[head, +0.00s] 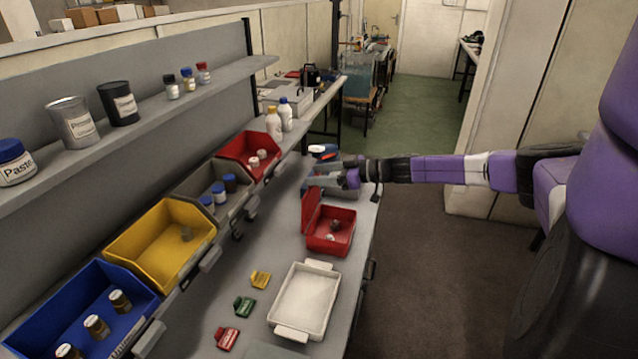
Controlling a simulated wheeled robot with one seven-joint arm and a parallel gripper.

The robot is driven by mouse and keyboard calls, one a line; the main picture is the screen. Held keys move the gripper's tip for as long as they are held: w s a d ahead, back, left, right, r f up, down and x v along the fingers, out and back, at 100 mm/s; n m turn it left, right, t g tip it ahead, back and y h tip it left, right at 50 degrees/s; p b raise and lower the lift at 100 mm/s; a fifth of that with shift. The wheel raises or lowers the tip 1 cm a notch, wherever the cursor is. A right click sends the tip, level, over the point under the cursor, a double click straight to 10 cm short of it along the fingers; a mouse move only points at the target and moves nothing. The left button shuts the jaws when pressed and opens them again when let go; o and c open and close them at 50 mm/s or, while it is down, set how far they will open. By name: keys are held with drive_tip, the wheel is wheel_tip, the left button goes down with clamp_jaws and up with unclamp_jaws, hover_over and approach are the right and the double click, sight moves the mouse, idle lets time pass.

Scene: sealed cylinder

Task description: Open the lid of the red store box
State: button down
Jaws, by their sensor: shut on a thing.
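The red store box (345,244) stands on the grey bench, behind the white tray. Its lid (309,213) stands raised, roughly upright, along the box's left side. The box is open at the top and small items, one dark and one pale, show inside. My gripper (314,181) reaches in from the right, at the top edge of the lid. It is shut on the lid, though the fingers hide the exact contact.
A white tray (275,321) stands in front of the box. Green, yellow and red tags lie left of it. Blue (133,281), yellow (152,227), grey and red (232,147) bins line the left. A grey container (346,188) sits behind the box. Open floor lies right.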

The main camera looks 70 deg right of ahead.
drive_tip(key=shift+w+r, duration=0.15)
drive_tip(key=shift+r, duration=0.1)
drive_tip(key=c, duration=0.7)
unclamp_jaws()
drive_tip(key=shift+o, duration=0.9)
drive_tip(key=shift+f, duration=0.15)
drive_tip(key=b+v, duration=0.2)
drive_tip(key=v, duration=0.6)
drive_tip(key=shift+a, duration=0.1)
